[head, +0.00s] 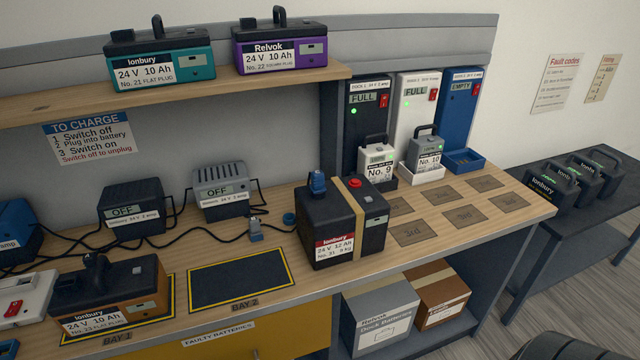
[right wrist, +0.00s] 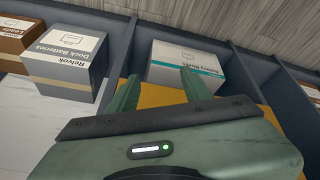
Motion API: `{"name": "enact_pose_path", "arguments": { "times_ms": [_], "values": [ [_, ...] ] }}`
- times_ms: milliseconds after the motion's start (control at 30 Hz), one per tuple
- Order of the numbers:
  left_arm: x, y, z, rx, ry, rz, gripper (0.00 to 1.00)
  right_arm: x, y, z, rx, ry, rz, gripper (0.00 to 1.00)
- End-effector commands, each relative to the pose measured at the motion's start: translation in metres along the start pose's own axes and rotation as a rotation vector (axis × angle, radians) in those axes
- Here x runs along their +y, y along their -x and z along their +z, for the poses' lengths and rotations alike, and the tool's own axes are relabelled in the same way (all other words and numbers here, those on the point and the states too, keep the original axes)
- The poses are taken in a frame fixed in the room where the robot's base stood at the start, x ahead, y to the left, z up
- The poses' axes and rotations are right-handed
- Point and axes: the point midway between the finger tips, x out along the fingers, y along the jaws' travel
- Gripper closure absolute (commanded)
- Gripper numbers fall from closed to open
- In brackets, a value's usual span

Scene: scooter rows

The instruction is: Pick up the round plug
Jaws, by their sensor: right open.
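A small round blue piece (head: 289,219) sits on the bench just left of the black Ionbury battery No. 31 (head: 335,225); I cannot tell if it is a plug or a cap. A small grey-blue plug (head: 255,231) with a squarish body stands on the bench left of it, near a black cable. A blue plug-like piece (head: 317,183) sits on top of battery No. 31. My right gripper (right wrist: 158,88) is open, with its green fingers apart and nothing between them, in front of the yellow panel. My left gripper is not in view.
Black charger (head: 131,208) and grey charger (head: 220,190) stand behind with loose cables. The empty BAY 2 mat (head: 238,284) lies left of battery No. 31. A shelf (head: 180,93) overhangs the bench back. Boxes, including a grey one (right wrist: 66,57), stand on the lower shelf.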

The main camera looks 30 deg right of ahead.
Motion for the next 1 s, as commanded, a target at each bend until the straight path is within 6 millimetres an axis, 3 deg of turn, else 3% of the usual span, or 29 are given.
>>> {"name": "enact_pose_path", "arguments": {
  "times_ms": [33,200,367,467,500,600,700,800,900,1000],
  "values": [
    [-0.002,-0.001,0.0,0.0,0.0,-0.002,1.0,0.01,0.018,-0.031,0.088,0.012,0.036,0.51],
    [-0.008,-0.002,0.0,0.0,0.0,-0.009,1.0,0.039,0.062,-0.134,0.407,0.063,0.171,0.51],
    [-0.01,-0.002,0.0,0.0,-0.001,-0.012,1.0,0.054,0.121,-0.241,0.784,0.167,0.302,0.51],
    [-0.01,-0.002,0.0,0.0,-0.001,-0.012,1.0,0.048,0.176,-0.308,1.063,0.288,0.383,0.51],
    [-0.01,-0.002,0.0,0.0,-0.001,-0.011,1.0,0.041,0.201,-0.332,1.182,0.353,0.411,0.51],
    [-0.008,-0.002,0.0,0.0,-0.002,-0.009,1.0,0.007,0.268,-0.38,1.49,0.581,0.472,0.51],
    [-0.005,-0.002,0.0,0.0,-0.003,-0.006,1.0,-0.042,0.32,-0.401,1.748,0.891,0.503,0.51],
    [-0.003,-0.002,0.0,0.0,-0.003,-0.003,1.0,-0.089,0.341,-0.4,1.907,1.272,0.502,0.51],
    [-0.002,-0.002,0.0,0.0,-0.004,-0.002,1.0,-0.117,0.329,-0.39,1.926,1.709,0.468,0.51],
    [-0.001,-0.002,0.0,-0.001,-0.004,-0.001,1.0,-0.113,0.292,-0.382,1.77,2.157,0.405,0.51]
  ]
}}
